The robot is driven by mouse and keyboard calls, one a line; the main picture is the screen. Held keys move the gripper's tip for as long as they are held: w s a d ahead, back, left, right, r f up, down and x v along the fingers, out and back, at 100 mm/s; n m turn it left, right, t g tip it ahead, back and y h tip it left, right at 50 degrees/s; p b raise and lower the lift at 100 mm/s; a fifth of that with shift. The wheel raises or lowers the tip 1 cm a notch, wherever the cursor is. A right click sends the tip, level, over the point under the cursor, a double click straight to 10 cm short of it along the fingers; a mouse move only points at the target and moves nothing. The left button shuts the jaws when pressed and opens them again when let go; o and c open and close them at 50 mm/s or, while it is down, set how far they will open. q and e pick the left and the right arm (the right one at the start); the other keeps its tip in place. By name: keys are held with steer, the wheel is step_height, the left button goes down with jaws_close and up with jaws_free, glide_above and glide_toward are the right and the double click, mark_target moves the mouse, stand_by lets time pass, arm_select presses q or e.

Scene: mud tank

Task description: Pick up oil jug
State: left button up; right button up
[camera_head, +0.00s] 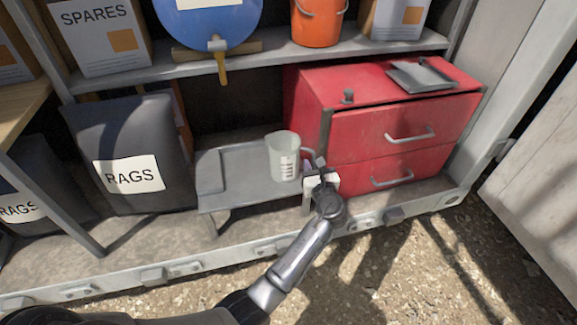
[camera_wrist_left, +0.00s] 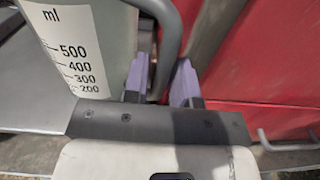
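The oil jug (camera_head: 284,157) is a pale grey-green measuring jug standing upright on a low grey metal stand (camera_head: 238,165). Its handle faces right. In the left wrist view the jug (camera_wrist_left: 113,45) fills the upper left, with an ml scale on a white label. My left gripper (camera_head: 318,165) is at the handle side of the jug, low and close. In the left wrist view its two purple-grey fingers (camera_wrist_left: 160,78) are apart, with the jug's handle (camera_wrist_left: 171,35) reaching down between them. A gap shows beside the handle. My right gripper is not in view.
A red drawer cabinet (camera_head: 385,125) stands close to the right of the jug and gripper. A black RAGS bag (camera_head: 125,140) stands to the left. A shelf (camera_head: 270,60) with a blue drum (camera_head: 210,22) and an orange bucket (camera_head: 318,22) is above.

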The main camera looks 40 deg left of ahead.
arm_select(q)
steer(key=shift+a, duration=0.15)
jaws_close()
steer(key=shift+r, duration=0.1)
